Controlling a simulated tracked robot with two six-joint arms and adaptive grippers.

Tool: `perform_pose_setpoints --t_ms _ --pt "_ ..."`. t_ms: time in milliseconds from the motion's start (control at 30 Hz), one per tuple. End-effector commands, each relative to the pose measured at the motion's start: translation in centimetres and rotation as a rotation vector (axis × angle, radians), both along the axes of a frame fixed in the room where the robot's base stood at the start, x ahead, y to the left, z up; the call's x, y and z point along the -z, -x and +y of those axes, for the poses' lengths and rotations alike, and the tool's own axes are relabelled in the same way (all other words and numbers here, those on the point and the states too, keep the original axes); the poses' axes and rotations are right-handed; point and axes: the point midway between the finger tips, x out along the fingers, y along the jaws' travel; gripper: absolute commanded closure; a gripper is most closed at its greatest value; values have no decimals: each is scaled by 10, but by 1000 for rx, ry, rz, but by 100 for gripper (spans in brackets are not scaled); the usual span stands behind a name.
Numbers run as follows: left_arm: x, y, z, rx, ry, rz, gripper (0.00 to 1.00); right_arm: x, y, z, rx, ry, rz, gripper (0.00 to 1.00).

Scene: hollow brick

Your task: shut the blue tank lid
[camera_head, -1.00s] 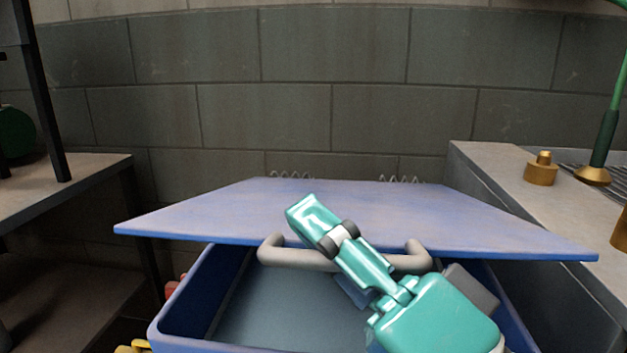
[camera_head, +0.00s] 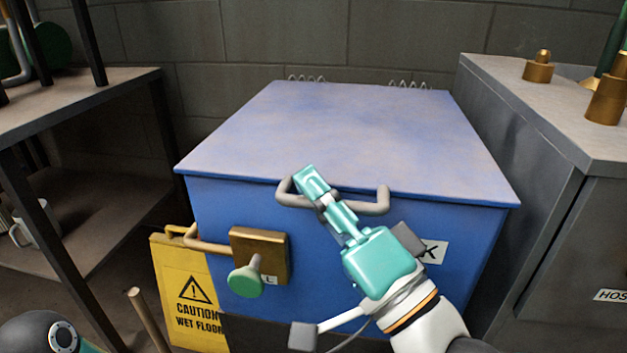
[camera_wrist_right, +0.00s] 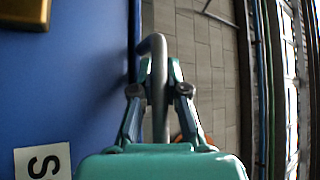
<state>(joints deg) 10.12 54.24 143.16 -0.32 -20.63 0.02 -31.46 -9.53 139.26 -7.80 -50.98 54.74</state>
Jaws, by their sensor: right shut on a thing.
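The blue tank (camera_head: 340,260) stands in the middle of the head view. Its flat blue lid (camera_head: 340,130) lies level over the top, with a thin dark line under its front edge. The grey handle (camera_head: 365,208) is on the lid's front edge. My teal right gripper (camera_head: 315,184) is shut on this handle. The right wrist view shows its fingers (camera_wrist_right: 160,95) on both sides of the grey bar (camera_wrist_right: 158,60). Part of my left arm shows at the bottom left, but its fingers are out of view.
A yellow caution sign (camera_head: 185,285) stands left of the tank. A brass plate (camera_head: 262,252) with a green knob (camera_head: 246,282) is on the tank's front. A shelf (camera_head: 80,95) is at left, a grey cabinet (camera_head: 540,120) with brass parts (camera_head: 606,100) close by at right.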

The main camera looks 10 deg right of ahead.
Motion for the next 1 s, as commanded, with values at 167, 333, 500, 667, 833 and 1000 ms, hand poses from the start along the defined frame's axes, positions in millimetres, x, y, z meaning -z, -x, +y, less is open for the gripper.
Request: perform_pose_setpoints --t_ms 167,333,500,667,833,1000 --pt "0 0 0 0 0 0 100 0 4 7 -23 6 -9 100" --pt "0 0 0 0 0 0 100 0 3 9 -28 7 -8 73" --pt "0 0 0 0 0 0 100 0 1 8 -25 5 -7 66" --pt "0 0 0 0 0 0 100 -1 0 8 -23 4 -7 66" --pt "0 0 0 0 0 0 100 -16 0 7 -21 2 -11 66" --pt "0 0 0 0 0 0 100 -45 0 8 -25 1 -12 66"
